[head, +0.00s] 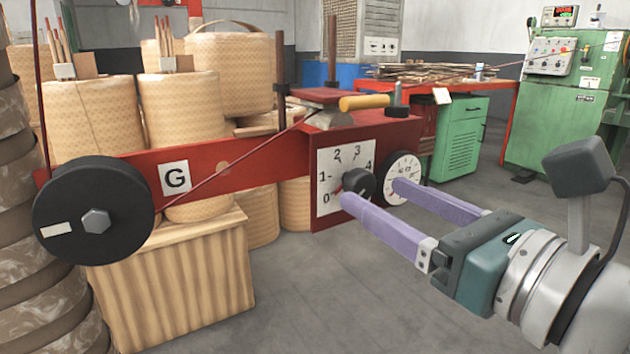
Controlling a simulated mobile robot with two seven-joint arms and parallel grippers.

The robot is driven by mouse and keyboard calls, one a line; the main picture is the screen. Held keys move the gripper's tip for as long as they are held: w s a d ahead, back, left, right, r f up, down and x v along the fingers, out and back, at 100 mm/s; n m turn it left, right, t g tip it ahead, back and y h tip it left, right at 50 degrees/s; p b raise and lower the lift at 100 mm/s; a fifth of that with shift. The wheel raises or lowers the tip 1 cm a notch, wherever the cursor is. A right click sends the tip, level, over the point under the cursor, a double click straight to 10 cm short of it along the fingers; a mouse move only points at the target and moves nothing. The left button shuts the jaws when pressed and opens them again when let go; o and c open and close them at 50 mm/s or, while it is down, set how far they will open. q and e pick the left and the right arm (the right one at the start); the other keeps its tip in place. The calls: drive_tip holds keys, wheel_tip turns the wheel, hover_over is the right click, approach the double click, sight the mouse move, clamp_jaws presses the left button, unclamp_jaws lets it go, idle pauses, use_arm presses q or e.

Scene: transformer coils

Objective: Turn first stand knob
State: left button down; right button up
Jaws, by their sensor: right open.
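The stand is a red arm (240,167) with a white "G" label and a black wheel (93,211) at its left end. A black knob (362,182) sits on a white dial plate (331,158) with numbers from 0 up to 4, on the red box at the arm's right end. A small red mark shows at the knob's left, near the 0. My right gripper (370,191) comes in from the right, open, with its two purple fingertips spread in front of the knob. Contact cannot be told. My left gripper is out of view.
A round white gauge (403,178) sits just right of the dial, partly behind a finger. Wrapped coils (182,125) and a wooden crate (180,285) stand on the left. A green cabinet (459,138) and a green machine (560,120) stand at the back right. Grey floor lies clear below.

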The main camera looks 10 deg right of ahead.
sight(365, 188)
drive_tip(key=shift+x, duration=1.5)
clamp_jaws()
